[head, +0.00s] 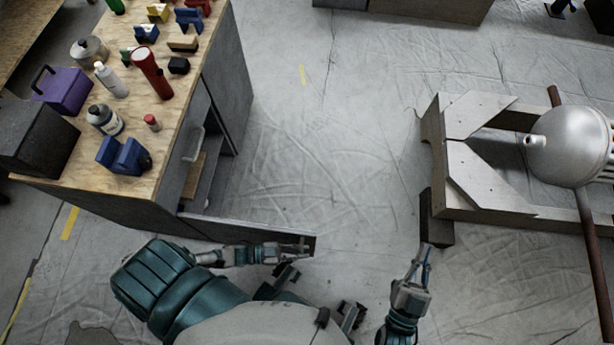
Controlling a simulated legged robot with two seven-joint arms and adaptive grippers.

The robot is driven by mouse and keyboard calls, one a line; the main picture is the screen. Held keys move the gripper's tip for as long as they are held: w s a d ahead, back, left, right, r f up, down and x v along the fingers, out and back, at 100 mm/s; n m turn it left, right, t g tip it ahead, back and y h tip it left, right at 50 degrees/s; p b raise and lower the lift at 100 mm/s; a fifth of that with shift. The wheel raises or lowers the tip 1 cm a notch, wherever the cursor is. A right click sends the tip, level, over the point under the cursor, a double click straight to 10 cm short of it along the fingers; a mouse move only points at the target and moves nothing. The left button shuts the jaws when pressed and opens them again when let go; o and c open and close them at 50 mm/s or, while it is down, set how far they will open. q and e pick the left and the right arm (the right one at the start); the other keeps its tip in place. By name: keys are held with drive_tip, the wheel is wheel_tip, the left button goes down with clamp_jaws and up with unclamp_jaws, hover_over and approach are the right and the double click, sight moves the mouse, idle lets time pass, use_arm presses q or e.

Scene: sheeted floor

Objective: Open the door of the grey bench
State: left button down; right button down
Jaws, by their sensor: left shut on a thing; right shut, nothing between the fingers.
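The grey bench (228,80) stands at the left of the head view, with a plywood top. Its door (250,227) stands swung out from the front, seen almost edge-on, and reaches right from the bench's near corner. Part of the interior shows behind it, with a wooden piece inside.
The bench top carries a red flashlight (151,73), a purple box (64,90), bottles and blue tools. A wooden stand (480,195) with a metal vessel (568,146) is at the right, close to my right gripper. The sheeted floor between is clear.

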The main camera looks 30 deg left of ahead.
use_arm(q)
drive_tip(key=shift+s+d, duration=0.1)
drive_tip(key=shift+s, duration=0.35)
drive_tip(key=c, duration=1.2)
unclamp_jaws()
drive_tip(key=v, duration=1.2)
drive_tip(key=shift+w+f, duration=0.1)
drive_tip(key=shift+w, duration=0.05)
